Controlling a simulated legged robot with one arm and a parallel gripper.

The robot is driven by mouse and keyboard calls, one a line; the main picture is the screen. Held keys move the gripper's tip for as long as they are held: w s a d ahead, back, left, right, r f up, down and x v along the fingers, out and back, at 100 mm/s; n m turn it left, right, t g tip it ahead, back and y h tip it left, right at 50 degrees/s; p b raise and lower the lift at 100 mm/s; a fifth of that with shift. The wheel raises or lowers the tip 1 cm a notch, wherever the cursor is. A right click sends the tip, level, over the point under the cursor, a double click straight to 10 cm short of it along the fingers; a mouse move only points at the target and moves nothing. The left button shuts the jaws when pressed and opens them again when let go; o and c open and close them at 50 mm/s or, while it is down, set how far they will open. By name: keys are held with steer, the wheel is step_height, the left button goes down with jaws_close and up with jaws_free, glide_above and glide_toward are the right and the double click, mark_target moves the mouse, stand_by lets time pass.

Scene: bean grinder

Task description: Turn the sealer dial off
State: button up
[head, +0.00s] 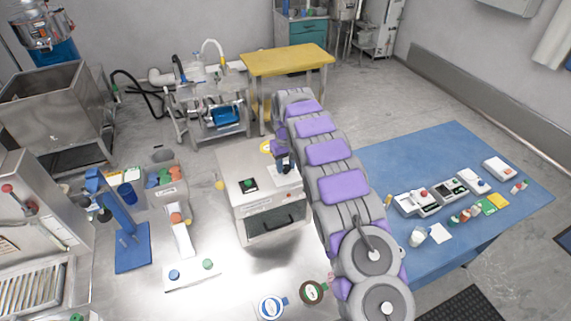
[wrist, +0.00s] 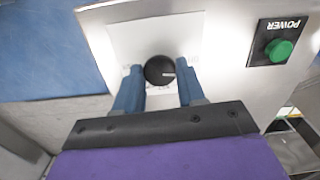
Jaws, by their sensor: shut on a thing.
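The sealer (head: 238,202) is a white box on the steel table in the head view, with my arm reaching over its right side. In the wrist view, its round black dial (wrist: 160,71) with a pale pointer mark sits on a white plate. In the head view my gripper (head: 284,163) is at the sealer's top right, and the dial cannot be made out there.
A green POWER button (wrist: 279,50) on a black plate lies right of the dial in the wrist view. A blue table (head: 450,150) with small devices stands at the right. A blue press stand (head: 128,225) and bins stand left of the sealer.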

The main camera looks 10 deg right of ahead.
steer(key=shift+w+r+n, duration=0.1)
steer(key=shift+n, duration=0.8)
steer(key=o, duration=1.1)
steer(key=shift+c, duration=0.2)
step_height(320, 180, up, 12)
step_height(320, 180, up, 5)
steer(key=p, duration=0.4)
glide_above(285, 167)
steer(key=shift+r, duration=0.1)
steer(key=shift+b, duration=0.35)
